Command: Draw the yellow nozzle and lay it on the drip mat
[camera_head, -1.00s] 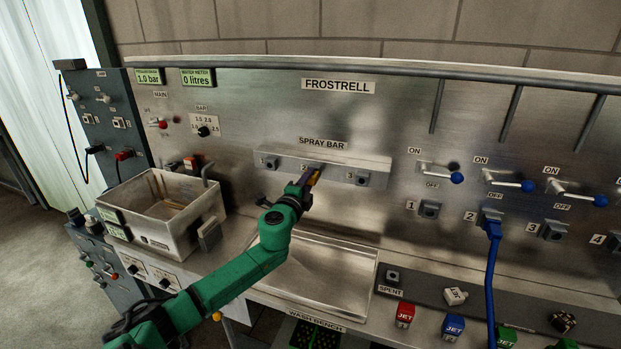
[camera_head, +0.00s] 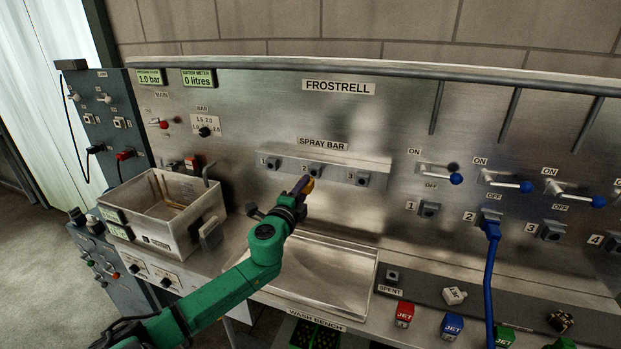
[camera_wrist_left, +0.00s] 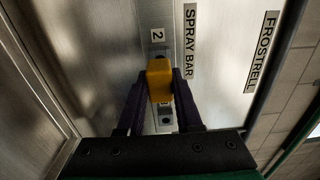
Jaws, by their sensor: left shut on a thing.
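The yellow nozzle (camera_head: 309,186) is between the fingers of my left gripper (camera_head: 302,188), which is shut on it. In the left wrist view the yellow nozzle (camera_wrist_left: 159,80) sits between the two dark fingers. It is in front of the spray bar (camera_head: 335,169), just below socket 2 (camera_head: 314,171), which shows uncovered in the head view. The nozzle looks clear of the socket. I cannot clearly tell which surface is the drip mat; a shallow metal tray (camera_head: 335,292) lies in the bench below. My right gripper is not in view.
A metal basin (camera_head: 160,232) stands left of my left arm. A blue hose (camera_head: 491,265) hangs from outlet 2 at the right. A dark strip with a SPENT label (camera_head: 425,299) and several coloured jet blocks lies at the front right. Blue-tipped levers (camera_head: 456,179) stick out above.

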